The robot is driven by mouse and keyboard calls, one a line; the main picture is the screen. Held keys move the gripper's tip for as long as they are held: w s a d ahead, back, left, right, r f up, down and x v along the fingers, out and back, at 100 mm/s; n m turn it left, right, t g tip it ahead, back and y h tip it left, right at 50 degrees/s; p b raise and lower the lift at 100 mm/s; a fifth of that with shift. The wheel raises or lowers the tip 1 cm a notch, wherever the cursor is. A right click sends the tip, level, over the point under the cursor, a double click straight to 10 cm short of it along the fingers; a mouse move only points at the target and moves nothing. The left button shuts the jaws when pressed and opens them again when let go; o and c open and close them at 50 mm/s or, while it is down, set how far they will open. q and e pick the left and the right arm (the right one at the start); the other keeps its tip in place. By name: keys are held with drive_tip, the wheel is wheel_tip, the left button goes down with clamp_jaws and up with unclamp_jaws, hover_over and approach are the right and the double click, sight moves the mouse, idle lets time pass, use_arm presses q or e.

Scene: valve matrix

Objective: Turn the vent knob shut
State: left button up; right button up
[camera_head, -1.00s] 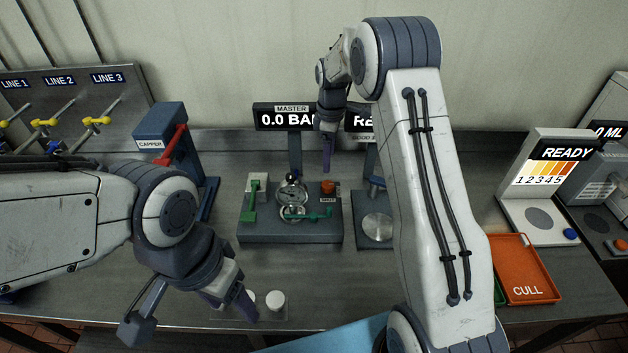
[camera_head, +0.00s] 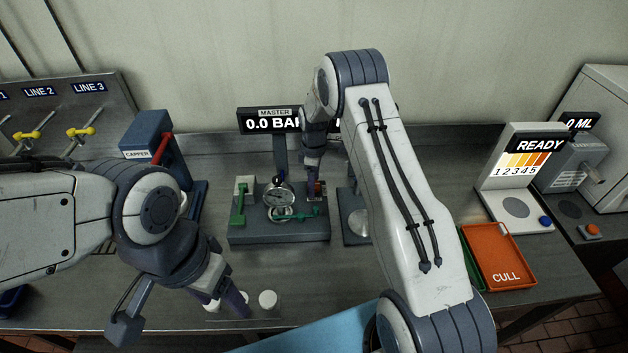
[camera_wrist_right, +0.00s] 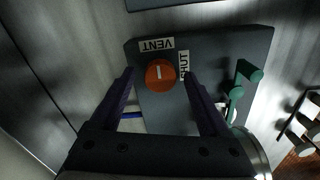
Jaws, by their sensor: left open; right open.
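The vent knob is a round orange dial (camera_wrist_right: 154,86) on a dark base block (camera_wrist_right: 215,55). Its white mark points toward the VENT label (camera_wrist_right: 156,44); the SHUT label (camera_wrist_right: 184,65) is to its right. My right gripper (camera_wrist_right: 160,76) is open, with one finger on each side of the knob; I cannot tell whether they touch it. In the head view my right gripper (camera_head: 312,172) is over the right part of the block (camera_head: 278,233) and largely hides the knob. My left gripper (camera_head: 227,300) is open, low at the front of the bench beside white round pieces (camera_head: 268,299).
The capper (camera_head: 150,145) stands to the left. A press-like stand (camera_head: 355,225) is right of the block. An orange CULL tray (camera_head: 497,256) lies at the right.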

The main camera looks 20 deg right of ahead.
clamp_jaws()
drive_tip(key=shift+m+b, duration=0.3)
drive_tip(key=m+b, duration=0.1)
drive_tip(key=m, duration=0.1)
drive_tip(key=shift+f+m+b, duration=0.1)
drive_tip(key=shift+m+b, duration=0.2)
drive_tip(key=m+b, duration=0.2)
drive_tip(key=m, duration=0.2)
drive_tip(key=shift+m, duration=0.3)
drive_tip(key=m+b, duration=0.1)
drive_tip(key=m, duration=0.4)
drive_tip(key=shift+m+b, duration=0.55)
drive_tip(key=shift+m, duration=1.95)
